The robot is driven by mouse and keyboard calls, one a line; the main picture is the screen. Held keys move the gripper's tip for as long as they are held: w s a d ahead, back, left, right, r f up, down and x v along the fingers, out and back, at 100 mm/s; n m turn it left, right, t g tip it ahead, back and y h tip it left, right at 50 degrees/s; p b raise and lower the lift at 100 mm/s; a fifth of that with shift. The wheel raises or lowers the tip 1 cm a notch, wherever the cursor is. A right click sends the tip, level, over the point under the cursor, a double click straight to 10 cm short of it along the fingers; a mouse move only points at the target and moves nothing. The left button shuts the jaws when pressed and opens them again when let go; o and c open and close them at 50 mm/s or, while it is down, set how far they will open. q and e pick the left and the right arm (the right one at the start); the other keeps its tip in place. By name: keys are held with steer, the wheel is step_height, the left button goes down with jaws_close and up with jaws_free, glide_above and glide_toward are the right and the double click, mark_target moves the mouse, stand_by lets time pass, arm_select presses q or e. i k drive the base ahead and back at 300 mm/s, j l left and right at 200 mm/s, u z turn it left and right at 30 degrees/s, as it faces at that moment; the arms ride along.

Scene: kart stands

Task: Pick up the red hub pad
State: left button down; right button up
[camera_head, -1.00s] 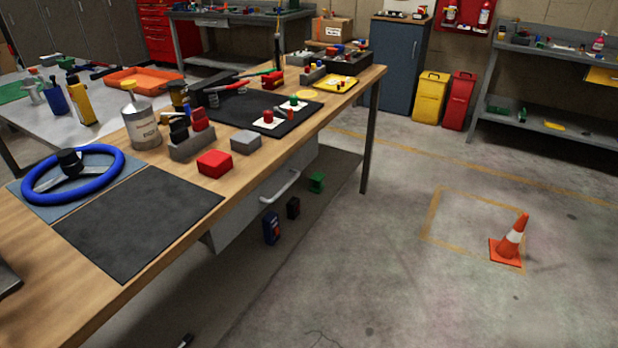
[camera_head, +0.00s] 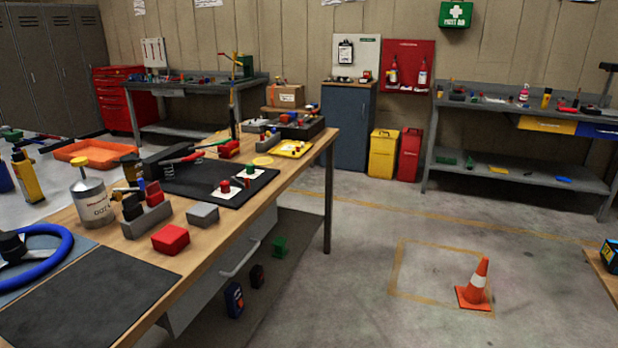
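A red block-shaped pad (camera_head: 171,239), which looks like the hub pad, lies on the wooden workbench (camera_head: 300,166) near its front edge. It sits between the black mat and a grey block (camera_head: 202,214). A blue steering wheel (camera_head: 38,255) with a dark hub lies at the lower left, partly cut off by the picture's edge. Neither of my grippers shows in the head view.
A grey holder (camera_head: 146,221) with dark and red pieces and a metal can (camera_head: 91,200) stand behind the red pad. A black mat (camera_head: 85,300) lies in front. An orange cone (camera_head: 475,284) stands on the otherwise open floor at right.

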mark_target(171, 238)
steer(key=i+u, duration=0.1)
steer(key=u, duration=0.3)
steer(key=l+u, duration=0.15)
steer(key=u, duration=0.2)
steer(key=i+l+u, duration=0.1)
steer(key=u, duration=0.3)
steer(key=i+l+u, duration=0.1)
steer(key=l+u, duration=0.15)
steer(key=i+l+u, duration=0.1)
steer(key=l+u, duration=0.2)
steer(key=l, duration=0.15)
steer(key=i+l+u, duration=0.15)
steer(key=l, duration=0.65)
steer(key=l+u, duration=0.15)
steer(key=l, duration=0.6)
